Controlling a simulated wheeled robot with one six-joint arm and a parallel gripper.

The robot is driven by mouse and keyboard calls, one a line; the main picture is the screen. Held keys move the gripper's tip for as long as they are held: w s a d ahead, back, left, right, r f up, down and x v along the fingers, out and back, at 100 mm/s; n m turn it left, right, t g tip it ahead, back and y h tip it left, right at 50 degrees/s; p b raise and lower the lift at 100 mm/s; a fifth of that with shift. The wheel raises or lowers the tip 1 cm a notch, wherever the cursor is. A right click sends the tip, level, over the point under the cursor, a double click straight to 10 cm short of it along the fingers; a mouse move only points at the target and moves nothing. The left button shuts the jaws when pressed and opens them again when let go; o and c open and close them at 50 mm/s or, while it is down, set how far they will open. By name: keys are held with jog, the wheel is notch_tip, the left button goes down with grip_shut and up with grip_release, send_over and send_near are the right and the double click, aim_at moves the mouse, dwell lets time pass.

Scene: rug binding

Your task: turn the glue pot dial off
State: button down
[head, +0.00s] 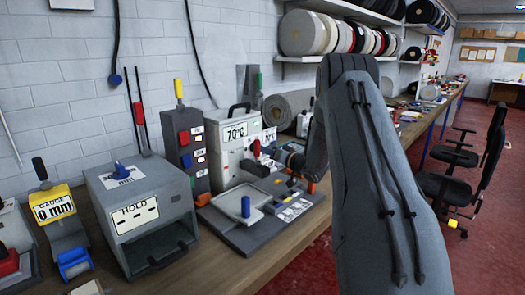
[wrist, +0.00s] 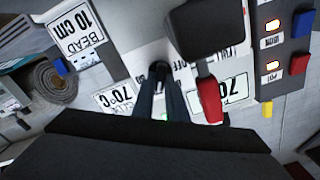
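The glue pot is a pale grey box (head: 224,158) with a black top handle and a 70°C sign, standing on the bench in the head view. In the wrist view, the picture is upside down, and a dark round dial (wrist: 160,67) sits on its pale panel beside lettering that seems to read OFF. My gripper (wrist: 161,76) has both dark fingers reaching to this dial. A gap shows between the fingers farther back, but their tips blend with the dial, so I cannot tell whether they grip it. The dial's pointer is not readable.
A red lever (wrist: 209,98) hangs close beside the fingers, with a black block (wrist: 205,25) by it. A switch tower (head: 187,140) with lit lamps stands left of the pot. A HOLD box (head: 138,218) and a yellow gauge (head: 56,208) stand farther left.

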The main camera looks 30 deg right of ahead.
jog(key=shift+n, duration=0.3)
jog(key=n+b, duration=1.4)
jog(key=n, duration=0.1)
jog(key=n+b, duration=0.6)
jog(key=n, duration=0.2)
jog(key=shift+a+f+b, duration=0.2)
jog(key=shift+a+b, duration=0.05)
jog(key=shift+b, duration=0.15)
jog(key=shift+s+n, duration=0.1)
jog(key=shift+n, duration=0.2)
jog(key=c, duration=1.8)
grip_release()
jog(key=shift+o, duration=0.2)
